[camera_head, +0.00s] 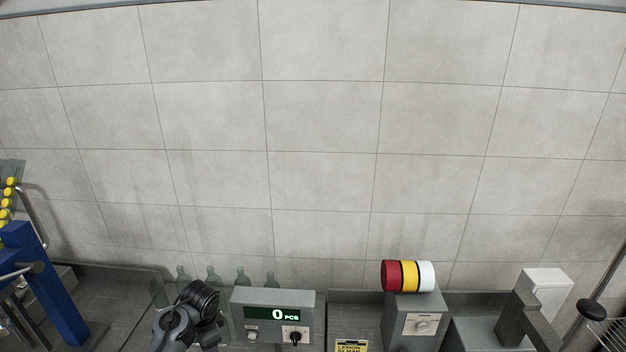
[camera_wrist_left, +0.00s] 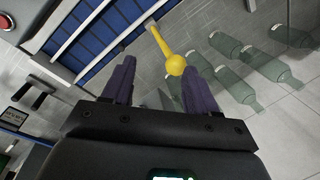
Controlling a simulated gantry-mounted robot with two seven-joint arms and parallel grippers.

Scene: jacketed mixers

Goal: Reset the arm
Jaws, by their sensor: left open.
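My left gripper (camera_wrist_left: 160,58) shows in the left wrist view with its two dark fingers spread apart. No object is clamped between them. A yellow rod with a round yellow end (camera_wrist_left: 175,65) appears in the gap between the fingertips, nearer the right finger. I cannot tell how far beyond the fingers it lies or whether it touches them. In the head view a dark jointed part of my left arm (camera_head: 190,314) shows at the bottom, left of centre, and its fingers are not visible there. My right gripper is in neither view.
Several greenish bottles (camera_wrist_left: 239,85) stand beyond the gripper. A counter box reading 0 PCS (camera_head: 272,300) is right of my left arm. A red, yellow and white cylinder (camera_head: 408,275) tops a grey box (camera_head: 421,324). A blue frame (camera_head: 48,290) stands far left.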

